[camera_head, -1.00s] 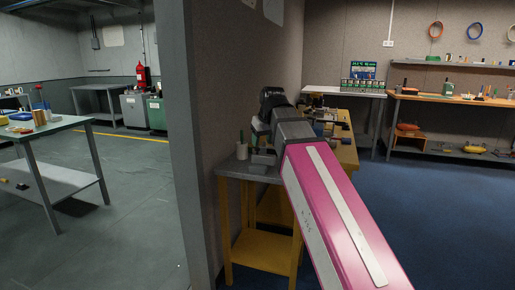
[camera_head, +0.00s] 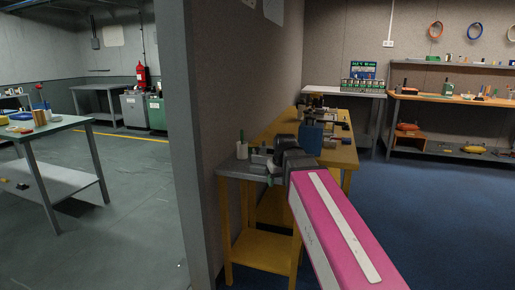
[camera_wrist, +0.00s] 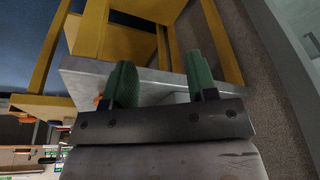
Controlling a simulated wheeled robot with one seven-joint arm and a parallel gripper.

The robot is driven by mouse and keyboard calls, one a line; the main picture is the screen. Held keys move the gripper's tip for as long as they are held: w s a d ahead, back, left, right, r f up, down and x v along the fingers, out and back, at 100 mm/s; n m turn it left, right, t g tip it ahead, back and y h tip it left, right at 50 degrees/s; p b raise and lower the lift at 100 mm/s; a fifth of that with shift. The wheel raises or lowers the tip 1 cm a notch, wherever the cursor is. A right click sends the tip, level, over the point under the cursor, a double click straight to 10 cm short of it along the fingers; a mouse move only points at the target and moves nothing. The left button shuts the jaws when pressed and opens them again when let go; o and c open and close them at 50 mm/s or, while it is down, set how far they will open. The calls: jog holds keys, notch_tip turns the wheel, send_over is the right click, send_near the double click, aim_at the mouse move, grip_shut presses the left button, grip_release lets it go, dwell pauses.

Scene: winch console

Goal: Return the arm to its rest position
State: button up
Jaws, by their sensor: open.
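My pink arm (camera_head: 345,240) reaches forward from the lower right of the head view, ending in a dark wrist beside the grey-topped yellow stand. My gripper (camera_wrist: 160,78) shows in the wrist view as two green fingers spread apart, with nothing held between them. In that view the stand's grey top edge (camera_wrist: 85,78) lies just beyond the fingers. I cannot tell whether they touch it. In the head view the wrist hides most of the gripper and part of the grey top.
A yellow bench (camera_head: 340,155) with a blue device (camera_head: 311,138) stands behind. Blue floor (camera_head: 445,220) is open at right.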

jog(key=s+d+f+m+g, duration=0.1)
jog(key=s+d+f, duration=0.2)
jog(key=f, duration=0.6)
jog(key=s+d+f+m+g, duration=0.1)
jog(key=s+d+f, duration=0.3)
jog(key=f, duration=0.5)
jog(key=s+d+f+m+h, duration=0.1)
jog(key=s+d+f, duration=0.3)
jog(key=f, duration=0.5)
jog(key=shift+s+g, duration=0.2)
jog(key=shift+g, duration=0.2)
